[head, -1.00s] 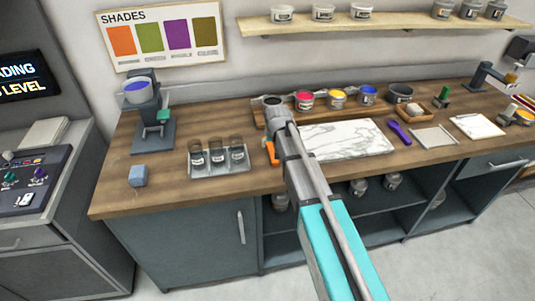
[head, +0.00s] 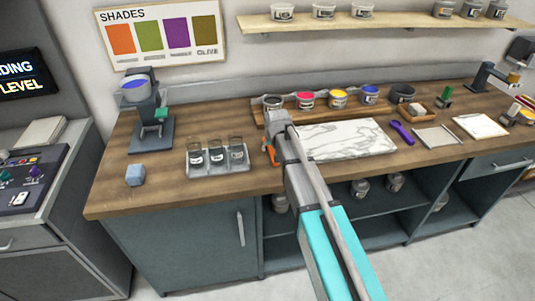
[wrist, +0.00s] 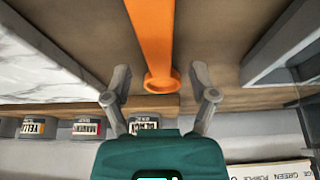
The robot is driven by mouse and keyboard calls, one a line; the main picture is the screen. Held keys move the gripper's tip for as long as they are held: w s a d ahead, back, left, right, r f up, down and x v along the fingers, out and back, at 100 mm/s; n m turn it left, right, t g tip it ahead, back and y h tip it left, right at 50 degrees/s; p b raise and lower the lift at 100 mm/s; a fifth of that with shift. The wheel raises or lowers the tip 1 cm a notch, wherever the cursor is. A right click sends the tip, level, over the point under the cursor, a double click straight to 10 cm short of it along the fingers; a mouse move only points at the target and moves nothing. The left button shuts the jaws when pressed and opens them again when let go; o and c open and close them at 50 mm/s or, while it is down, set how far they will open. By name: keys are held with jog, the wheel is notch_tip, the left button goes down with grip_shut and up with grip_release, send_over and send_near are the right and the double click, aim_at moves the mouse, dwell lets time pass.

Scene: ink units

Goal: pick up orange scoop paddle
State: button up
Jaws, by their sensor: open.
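The orange scoop paddle (wrist: 152,35) lies on the wooden worktop in the wrist view. Its ringed handle end (wrist: 160,84) points toward my gripper and its far end runs out of the top of the frame. My gripper (wrist: 160,70) is open, with one finger on each side of the handle end and a visible gap on both sides. In the head view only a small piece of the orange paddle (head: 270,157) shows beside my gripper (head: 270,141); my arm hides the rest.
A white marble slab (head: 345,139) lies right of my gripper. A tray of jars (head: 218,170) stands to the left. Ink pots, including a red one (head: 306,99), line the back. A purple scoop (head: 402,131) lies farther right.

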jog(key=shift+b+x, duration=0.6)
jog(key=shift+x, duration=0.35)
jog(key=shift+f, duration=0.2)
dwell(0.5)
grip_shut()
dwell(0.5)
